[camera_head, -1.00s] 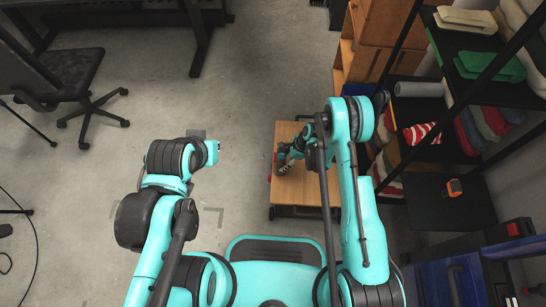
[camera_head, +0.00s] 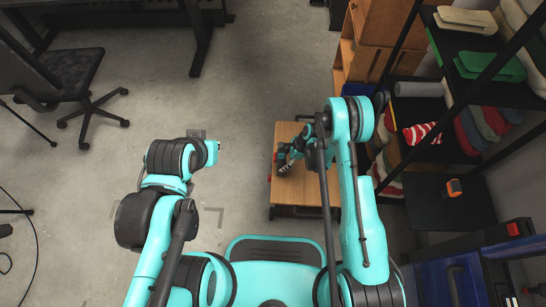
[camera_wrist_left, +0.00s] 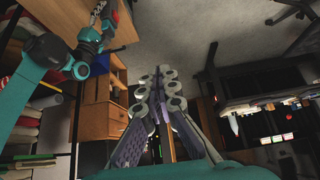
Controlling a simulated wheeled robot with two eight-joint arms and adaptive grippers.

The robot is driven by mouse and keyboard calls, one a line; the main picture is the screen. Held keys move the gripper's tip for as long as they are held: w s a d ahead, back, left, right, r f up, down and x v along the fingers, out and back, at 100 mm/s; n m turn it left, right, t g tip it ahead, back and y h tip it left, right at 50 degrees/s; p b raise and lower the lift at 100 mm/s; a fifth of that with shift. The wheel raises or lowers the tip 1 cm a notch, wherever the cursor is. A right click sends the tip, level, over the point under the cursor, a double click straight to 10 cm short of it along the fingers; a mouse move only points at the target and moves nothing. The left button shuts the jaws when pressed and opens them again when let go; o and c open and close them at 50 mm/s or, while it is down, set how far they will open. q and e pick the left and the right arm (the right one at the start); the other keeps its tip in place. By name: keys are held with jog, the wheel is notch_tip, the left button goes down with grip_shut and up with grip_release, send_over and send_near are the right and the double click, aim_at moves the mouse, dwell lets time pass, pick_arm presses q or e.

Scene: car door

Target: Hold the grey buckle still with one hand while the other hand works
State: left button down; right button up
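No grey buckle can be made out clearly in either view. My right gripper (camera_head: 285,166) is low over the wooden table top (camera_head: 299,195), near its left side, with a small dark and pale striped part at its tip. It is too small to tell whether it holds anything. My left arm (camera_head: 180,157) is held out over bare floor, left of the table, and its fingers are hidden in the head view. In the left wrist view my left gripper (camera_wrist_left: 162,76) has its fingertips together with nothing between them.
A shelf rack (camera_head: 420,105) with folded cloths stands right of the table, close to my right arm. A wooden cabinet (camera_head: 383,30) is behind it. An office chair (camera_head: 75,80) stands far left. The floor (camera_head: 240,100) between chair and table is clear.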

aim_at(275, 158)
pick_arm(q)
jog(key=shift+w, duration=0.1)
jog(key=w+d+f+n+g+h, duration=0.1)
jog(key=w+f+n+g+h, duration=0.15)
jog(key=w+f, duration=0.55)
jog(key=w+d+f+n+g+h, duration=0.1)
jog(key=w+f+n+g+h, duration=0.2)
jog(key=w, duration=0.8)
notch_tip(275, 158, down, 28)
jog(key=n+g+h, duration=0.2)
jog(key=n+h, duration=0.1)
jog(key=n, duration=0.1)
jog(key=shift+s+a+g, duration=0.2)
jog(key=shift+g, duration=0.15)
jog(key=shift+h, duration=0.25)
jog(key=d, duration=0.8)
jog(key=shift+d, duration=0.4)
